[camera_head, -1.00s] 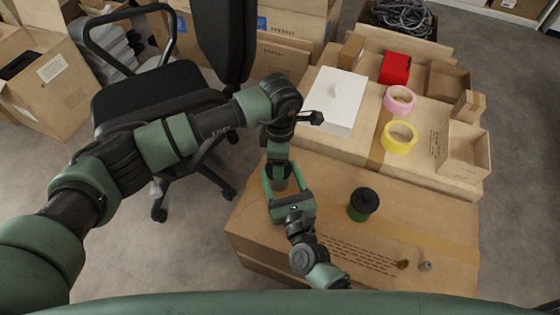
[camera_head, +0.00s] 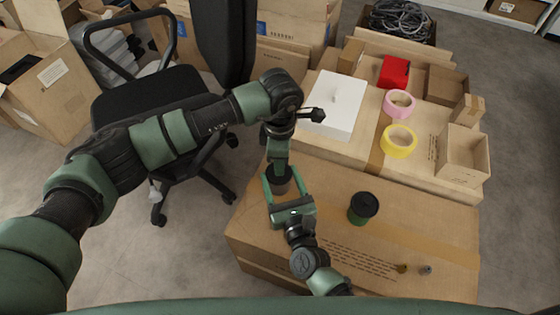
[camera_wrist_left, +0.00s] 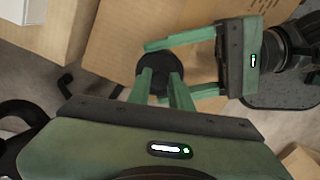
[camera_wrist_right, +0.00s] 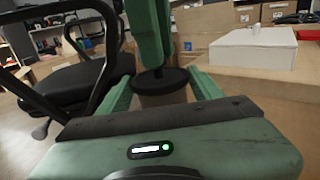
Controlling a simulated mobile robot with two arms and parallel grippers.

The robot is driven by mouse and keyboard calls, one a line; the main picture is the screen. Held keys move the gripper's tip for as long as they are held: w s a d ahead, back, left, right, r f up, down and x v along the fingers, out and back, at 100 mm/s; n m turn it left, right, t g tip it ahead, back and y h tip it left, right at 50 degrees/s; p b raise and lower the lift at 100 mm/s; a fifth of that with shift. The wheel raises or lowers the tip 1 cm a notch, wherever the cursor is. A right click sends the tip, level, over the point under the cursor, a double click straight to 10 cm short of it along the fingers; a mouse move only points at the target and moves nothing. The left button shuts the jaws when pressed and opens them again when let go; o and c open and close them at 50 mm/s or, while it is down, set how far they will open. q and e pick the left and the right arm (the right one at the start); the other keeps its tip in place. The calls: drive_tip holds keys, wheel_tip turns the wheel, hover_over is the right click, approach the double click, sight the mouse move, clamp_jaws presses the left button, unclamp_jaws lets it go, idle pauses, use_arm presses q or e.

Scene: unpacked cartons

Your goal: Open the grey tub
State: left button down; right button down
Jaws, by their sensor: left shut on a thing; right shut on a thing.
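The grey tub (camera_wrist_right: 160,98) stands upright near the carton's left edge, with a dark round lid (camera_wrist_right: 165,80) on top; no clear gap shows between them. My right gripper (camera_head: 283,187) is shut around the tub's body from the front, one finger on each side. My left gripper (camera_head: 278,165) comes down from above and is shut on the knob at the lid's middle. The left wrist view shows the dark lid (camera_wrist_left: 157,72) below the left fingers, between the right gripper's fingers. In the head view the left gripper hides part of the lid.
A green tub with a black lid (camera_head: 363,208) stands to the right on the carton (camera_head: 420,235). Two small items (camera_head: 402,268) lie near the front. Behind are a white box (camera_head: 335,103), yellow tape (camera_head: 398,141) and pink tape (camera_head: 398,103). An office chair (camera_head: 150,100) stands left.

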drive_tip(key=shift+s+f, duration=0.1)
use_arm(q)
drive_tip(key=shift+w+r+g, duration=0.15)
drive_tip(key=shift+r+g, duration=0.1)
drive_tip(key=shift+g, duration=0.45)
use_arm(e)
drive_tip(key=shift+a, duration=0.1)
use_arm(q)
drive_tip(key=shift+r, duration=0.1)
drive_tip(key=shift+s, duration=0.2)
drive_tip(key=shift+r, duration=0.1)
drive_tip(key=shift+r+t, duration=0.5)
drive_tip(key=shift+t, duration=0.2)
drive_tip(key=shift+w+a, duration=0.1)
drive_tip(key=c, duration=1.7)
unclamp_jaws()
drive_tip(key=shift+f, duration=0.1)
